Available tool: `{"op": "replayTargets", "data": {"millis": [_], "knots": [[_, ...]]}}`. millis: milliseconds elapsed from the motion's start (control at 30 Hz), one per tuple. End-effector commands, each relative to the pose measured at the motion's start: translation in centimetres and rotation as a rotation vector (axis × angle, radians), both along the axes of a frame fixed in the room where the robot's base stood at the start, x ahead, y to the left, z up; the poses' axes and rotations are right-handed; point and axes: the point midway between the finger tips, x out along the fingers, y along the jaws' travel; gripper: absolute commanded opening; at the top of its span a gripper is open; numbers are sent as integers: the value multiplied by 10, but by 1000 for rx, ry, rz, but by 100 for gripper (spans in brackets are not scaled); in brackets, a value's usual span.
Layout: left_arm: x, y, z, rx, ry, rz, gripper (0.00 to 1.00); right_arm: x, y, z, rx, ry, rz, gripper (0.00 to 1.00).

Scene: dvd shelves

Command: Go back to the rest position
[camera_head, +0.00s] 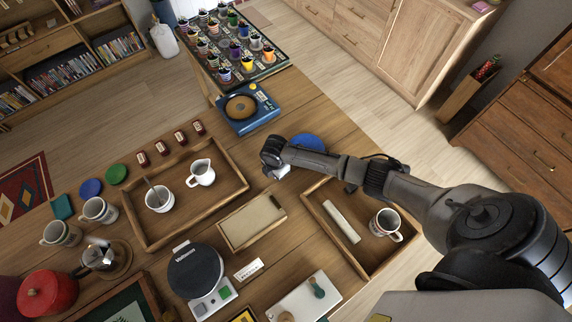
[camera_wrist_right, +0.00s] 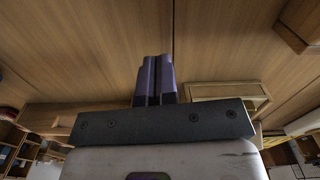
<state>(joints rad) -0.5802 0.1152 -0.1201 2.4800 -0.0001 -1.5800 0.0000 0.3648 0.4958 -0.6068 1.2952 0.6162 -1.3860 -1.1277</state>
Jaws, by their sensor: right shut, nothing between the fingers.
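My right arm reaches in from the right side of the head view, over the wooden table (camera_head: 240,155). My right gripper (camera_head: 277,168) hangs above the table, between the large tray (camera_head: 243,178) and the tray on the right (camera_head: 309,207). In the right wrist view the two fingers of the gripper (camera_wrist_right: 156,80) are together with nothing between them. Plain wood fills most of the view beyond them. My left gripper is not in view.
The large tray holds a white pitcher (camera_head: 201,173) and a cup (camera_head: 159,199). The right tray holds a mug (camera_head: 385,223). A blue coaster (camera_head: 307,143) lies by my forearm. A blue stove (camera_head: 247,112) and a rack of colored cups stand at the back.

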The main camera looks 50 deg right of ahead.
Motion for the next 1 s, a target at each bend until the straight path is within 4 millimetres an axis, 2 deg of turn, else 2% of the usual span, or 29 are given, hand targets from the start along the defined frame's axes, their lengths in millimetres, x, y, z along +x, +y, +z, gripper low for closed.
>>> {"op": "replayTargets", "data": {"millis": [100,333,733,1000], "knots": [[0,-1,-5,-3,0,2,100,2,18,-1,2,-2,3,0],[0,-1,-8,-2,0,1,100,3,35,0,0,-1,0,0],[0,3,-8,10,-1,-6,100,3,37,1,0,-1,-28,0],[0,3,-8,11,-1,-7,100,1,32,1,-34,3,-307,0]]}}
